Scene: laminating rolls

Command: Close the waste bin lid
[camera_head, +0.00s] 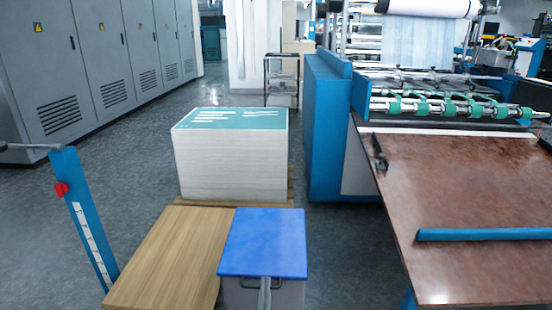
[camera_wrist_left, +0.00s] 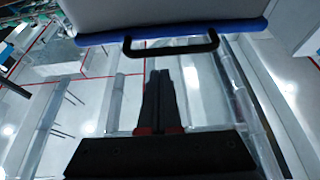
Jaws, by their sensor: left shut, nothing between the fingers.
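The waste bin is grey (camera_head: 290,295) with a blue lid (camera_head: 262,240), at the bottom middle of the head view. The lid lies flat over the bin's top, with no gap that I can see. A dark handle (camera_head: 246,283) is on its front side. In the left wrist view, the grey bin wall (camera_wrist_left: 160,12), blue edge (camera_wrist_left: 90,38) and black handle (camera_wrist_left: 172,48) fill the top. My left gripper (camera_wrist_left: 163,74) is shut and empty, with its fingertips close to the handle; I cannot tell if they touch. My right gripper is in neither view.
A wooden board (camera_head: 170,260) lies left of the bin. Behind it, a paper stack (camera_head: 232,165) stands on a pallet. The blue laminating machine (camera_head: 330,130) and its brown table (camera_head: 460,200) are at the right. A blue post (camera_head: 85,225) stands at the left.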

